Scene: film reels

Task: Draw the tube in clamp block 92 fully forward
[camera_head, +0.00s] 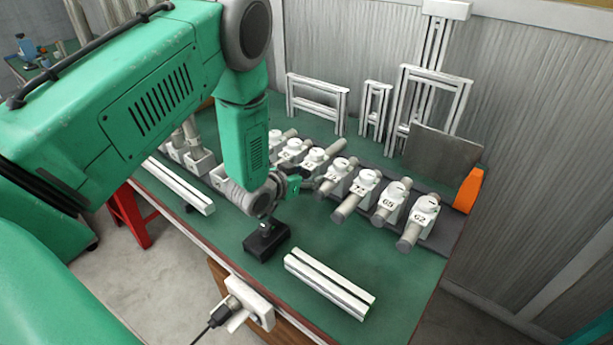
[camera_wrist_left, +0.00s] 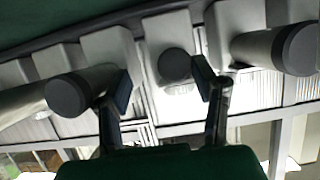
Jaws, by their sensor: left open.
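A row of white clamp blocks with grey tubes stands on the green bench. One block with a partly hidden number ending in 2 (camera_head: 341,168) is beside my left gripper (camera_head: 314,180); I cannot confirm it reads 92. In the left wrist view my left gripper (camera_wrist_left: 164,86) is open, its fingers either side of a dark round tube end (camera_wrist_left: 174,65). That tube end sits close to its block face, and the fingers seem not to touch it. Neighbouring tubes (camera_wrist_left: 68,94) and (camera_wrist_left: 290,47) stick out further. No block number is readable there. My right gripper is out of view.
Blocks 75 (camera_head: 363,186), 65 (camera_head: 391,197) and 62 (camera_head: 421,210) follow to the right, their tubes sticking out forward. A black box (camera_head: 267,241) and a white slotted rail (camera_head: 328,283) lie in front. White frames (camera_head: 318,98) stand behind the row.

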